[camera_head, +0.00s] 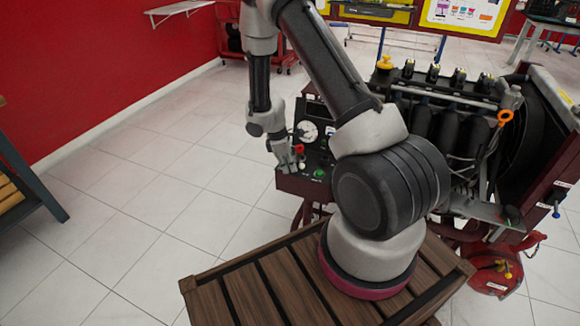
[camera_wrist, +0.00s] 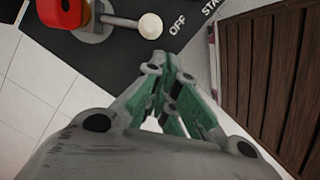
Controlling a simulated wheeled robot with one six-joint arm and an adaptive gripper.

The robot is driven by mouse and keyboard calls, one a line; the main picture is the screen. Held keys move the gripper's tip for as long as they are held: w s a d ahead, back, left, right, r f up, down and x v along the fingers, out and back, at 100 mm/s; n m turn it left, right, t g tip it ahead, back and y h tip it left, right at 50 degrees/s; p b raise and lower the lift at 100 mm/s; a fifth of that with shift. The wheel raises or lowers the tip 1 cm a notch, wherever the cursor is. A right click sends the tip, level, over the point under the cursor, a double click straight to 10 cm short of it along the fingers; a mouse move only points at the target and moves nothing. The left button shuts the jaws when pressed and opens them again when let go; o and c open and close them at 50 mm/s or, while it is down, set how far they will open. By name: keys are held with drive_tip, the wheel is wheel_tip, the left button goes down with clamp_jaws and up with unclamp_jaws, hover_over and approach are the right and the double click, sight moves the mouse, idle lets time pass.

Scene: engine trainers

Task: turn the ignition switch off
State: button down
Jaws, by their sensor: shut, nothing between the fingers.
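The ignition switch shows in the wrist view as a metal lever with a round white knob (camera_wrist: 151,26), on a dark panel. The lever points right, and its knob sits beside the printed word OFF. Part of another label, "STA", shows further right, cut by the frame edge. My gripper (camera_wrist: 167,62) is shut and empty, its green-padded fingers together just below the knob, with a small gap in the picture. In the head view my gripper (camera_head: 289,165) is at the left part of the engine trainer's control panel (camera_head: 292,184); the switch cannot be made out there.
The panel carries a round gauge (camera_head: 308,131) and a green button (camera_head: 319,173). The engine (camera_head: 440,120) stands right of the panel. A slatted wooden surface (camera_head: 260,285) lies in front. Tiled floor at left is clear.

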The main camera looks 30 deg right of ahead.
drive_tip(key=a+r, duration=0.5)
drive_tip(key=r, duration=0.5)
drive_tip(key=shift+w+a, duration=0.2)
drive_tip(key=shift+w, duration=0.15)
drive_tip(key=s+d+r+m+t+y, duration=0.1)
drive_tip(key=s+r+m+t, duration=0.2)
drive_tip(key=s+r, duration=1)
drive_tip(key=s+d+r+m+t+y, duration=0.1)
drive_tip(key=s+r+m, duration=0.8)
drive_tip(key=r, duration=1)
drive_tip(key=s+t, duration=0.1)
drive_tip(key=s, duration=0.3)
drive_tip(key=shift+s+d+r+t, duration=0.15)
drive_tip(key=shift+s+r+t, duration=0.05)
drive_tip(key=shift+s+t, duration=0.2)
